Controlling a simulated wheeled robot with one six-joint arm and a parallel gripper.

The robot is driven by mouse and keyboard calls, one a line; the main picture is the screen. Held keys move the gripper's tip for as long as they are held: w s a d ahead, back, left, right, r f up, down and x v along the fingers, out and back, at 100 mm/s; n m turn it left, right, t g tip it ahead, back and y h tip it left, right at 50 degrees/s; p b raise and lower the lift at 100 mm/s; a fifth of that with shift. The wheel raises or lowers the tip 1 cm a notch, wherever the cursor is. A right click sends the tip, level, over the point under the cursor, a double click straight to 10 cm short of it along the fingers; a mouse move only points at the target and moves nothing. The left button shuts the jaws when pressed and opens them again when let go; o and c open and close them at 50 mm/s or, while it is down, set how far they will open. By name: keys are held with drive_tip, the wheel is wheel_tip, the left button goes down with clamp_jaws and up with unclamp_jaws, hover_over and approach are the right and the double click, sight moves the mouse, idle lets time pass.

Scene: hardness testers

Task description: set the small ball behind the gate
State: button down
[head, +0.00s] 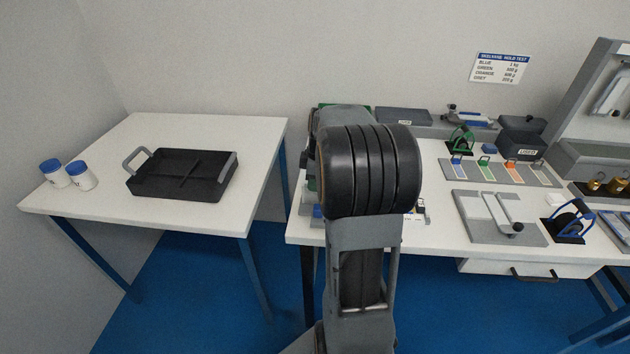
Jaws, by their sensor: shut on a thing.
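I cannot make out the small ball or say for sure which thing is the gate. A green frame (461,138) on a dark base stands at the back of the right table, and a blue frame (572,218) on a dark base stands near its front. Between them and my arm lies a grey plate (470,226) with white strips and a small dark round knob (517,228) at its front right. My own arm fills the middle of the view and hides the left part of the right table. My gripper is hidden behind it.
The right table (433,180) also bears a strip with coloured tags (500,172), dark boxes (403,117) and brass-coloured weights (616,186). The left table (215,210) holds a black tray (180,180) and two blue-lidded jars (80,176). A floor gap separates the tables.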

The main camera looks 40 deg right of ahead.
drive_tip(key=c, duration=0.9)
unclamp_jaws()
drive_tip(key=r, duration=0.4)
drive_tip(key=r+p, duration=0.1)
drive_tip(key=r, duration=0.4)
drive_tip(key=s+d+r+p, duration=0.1)
drive_tip(key=r, duration=0.3)
drive_tip(key=shift+d+r, duration=0.1)
drive_tip(key=shift+r, duration=0.25)
